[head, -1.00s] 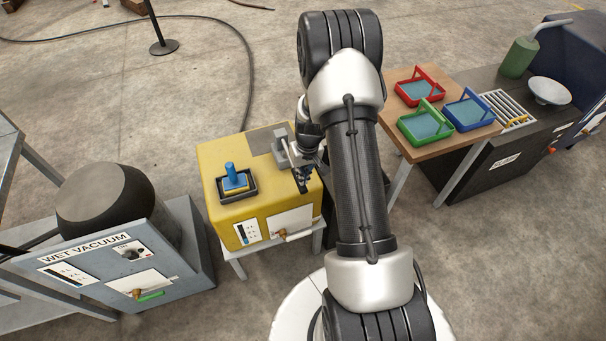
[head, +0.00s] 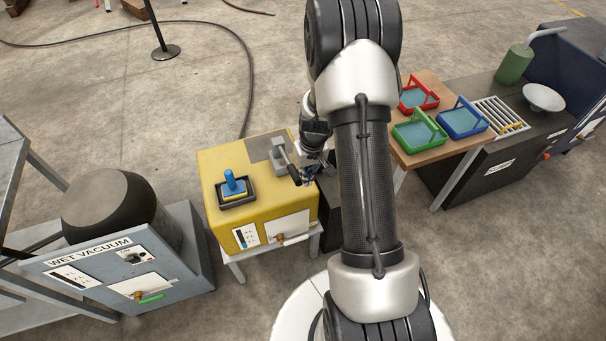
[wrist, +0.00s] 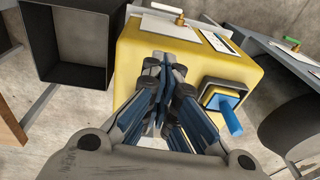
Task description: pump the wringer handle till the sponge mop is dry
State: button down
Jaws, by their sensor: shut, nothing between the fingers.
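The yellow wringer box (head: 270,207) stands on a small pale stand. The sponge mop (head: 234,184), with a blue handle and yellow sponge, sits in a black tray on its top; it also shows in the wrist view (wrist: 229,117). The wringer handle (head: 291,166), a grey lever with a dark grip, rises by a grey block at the box's right. My gripper (head: 310,176) is just right of the dark grip, shut with nothing held. In the wrist view the fingers (wrist: 163,95) hide most of the handle area; contact with it cannot be told.
The wet vacuum (head: 130,262) stands at the left. At the right, a wooden table (head: 425,150) holds red, green and blue baskets beside a dark bench. A black open bin (wrist: 75,45) adjoins the box in the wrist view. Floor behind the box is mostly clear, with a cable.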

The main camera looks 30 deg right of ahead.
jog(key=s+r, duration=0.2)
jog(key=s+r+p, duration=0.1)
jog(key=r, duration=0.1)
jog(key=shift+s+a, duration=0.2)
jog(key=shift+a, duration=0.15)
dwell(0.5)
jog(key=shift+r, duration=0.15)
dwell(0.7)
jog(key=s+a+r+n+t, duration=0.1)
jog(key=a+r, duration=0.4)
jog(key=r, duration=0.4)
jog(key=s+a+r+t, duration=0.15)
jog(key=a+r, duration=0.35)
jog(key=r, duration=0.5)
jog(key=s+a+r, duration=0.4)
jog(key=s+r, duration=0.1)
jog(key=s, duration=0.2)
jog(key=s+a+r+n, duration=0.1)
jog(key=s+a+r, duration=0.3)
jog(key=s, duration=0.4)
jog(key=shift+s+r+n+t+h, duration=0.3)
jog(key=shift+r+t, duration=0.15)
jog(key=shift+r, duration=0.05)
jog(key=shift+w, duration=0.1)
